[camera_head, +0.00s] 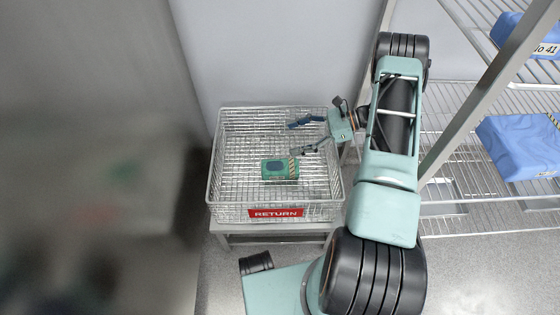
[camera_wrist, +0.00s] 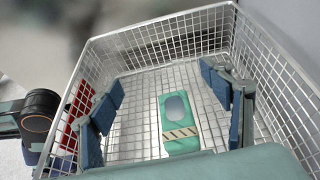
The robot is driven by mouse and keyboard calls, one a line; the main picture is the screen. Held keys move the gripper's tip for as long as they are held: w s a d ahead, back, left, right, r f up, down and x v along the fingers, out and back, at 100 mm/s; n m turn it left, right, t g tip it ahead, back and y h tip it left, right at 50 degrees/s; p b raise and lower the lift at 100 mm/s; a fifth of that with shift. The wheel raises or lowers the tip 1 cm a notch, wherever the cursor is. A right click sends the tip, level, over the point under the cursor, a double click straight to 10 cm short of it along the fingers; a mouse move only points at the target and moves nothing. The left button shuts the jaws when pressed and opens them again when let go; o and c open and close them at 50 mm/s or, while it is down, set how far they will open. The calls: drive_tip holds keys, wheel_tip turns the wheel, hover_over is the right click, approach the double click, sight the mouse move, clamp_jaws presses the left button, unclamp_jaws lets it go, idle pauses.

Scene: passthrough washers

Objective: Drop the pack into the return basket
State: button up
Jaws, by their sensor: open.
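My gripper (camera_head: 298,138) is open and empty over the right part of the basket. Its blue fingers are spread wide in the wrist view (camera_wrist: 160,105).
The basket stands on a low grey stand (camera_head: 275,234). Wire shelves (camera_head: 475,160) at the right hold blue wrapped packs (camera_head: 520,145). A blurred grey surface fills the left side. A pale wall (camera_head: 275,55) is behind the basket.

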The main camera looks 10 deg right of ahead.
drive_tip(key=v, duration=0.9)
